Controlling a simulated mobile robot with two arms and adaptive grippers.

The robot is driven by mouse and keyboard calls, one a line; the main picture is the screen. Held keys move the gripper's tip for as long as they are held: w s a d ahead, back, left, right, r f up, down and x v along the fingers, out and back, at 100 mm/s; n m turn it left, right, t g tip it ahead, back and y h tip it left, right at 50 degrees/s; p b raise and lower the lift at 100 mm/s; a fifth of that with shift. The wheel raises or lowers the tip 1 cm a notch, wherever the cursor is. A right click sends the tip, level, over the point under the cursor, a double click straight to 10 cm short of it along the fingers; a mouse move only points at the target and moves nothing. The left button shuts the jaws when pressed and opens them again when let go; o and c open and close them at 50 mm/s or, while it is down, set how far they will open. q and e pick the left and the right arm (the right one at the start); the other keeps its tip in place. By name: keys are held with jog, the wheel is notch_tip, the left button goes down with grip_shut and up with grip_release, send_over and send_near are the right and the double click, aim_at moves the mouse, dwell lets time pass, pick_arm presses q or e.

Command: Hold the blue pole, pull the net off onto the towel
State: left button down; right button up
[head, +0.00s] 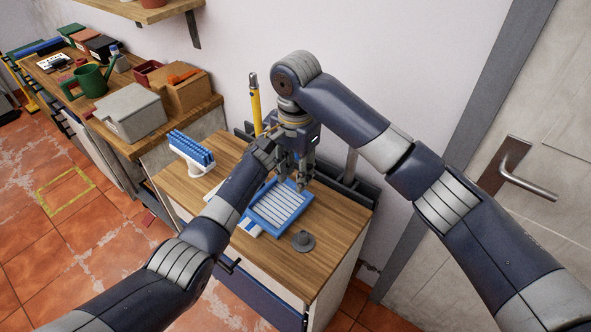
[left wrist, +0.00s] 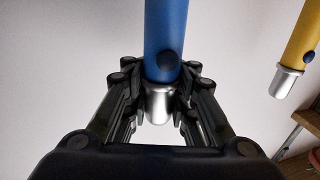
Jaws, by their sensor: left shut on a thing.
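My left gripper (left wrist: 160,95) is shut on the blue pole (left wrist: 166,35), near its silver end, in the left wrist view. In the head view the left gripper and the pole are hidden behind my arms. My right gripper (head: 292,182) points down over the cabinet top, fingers apart, with nothing visible between them. I cannot make out the net in either view.
A yellow pole (head: 255,105) stands behind the wooden cabinet top (head: 305,262), also at right in the left wrist view (left wrist: 300,45). A blue-bristled brush (head: 190,150) and a grey round piece (head: 303,241) stand on the top. A door (head: 530,130) is at right.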

pick_arm(q)
jog(key=c, duration=1.3)
grip_release()
jog(key=shift+a+f, duration=0.15)
jog(key=shift+c, duration=0.2)
jog(key=shift+o, duration=0.7)
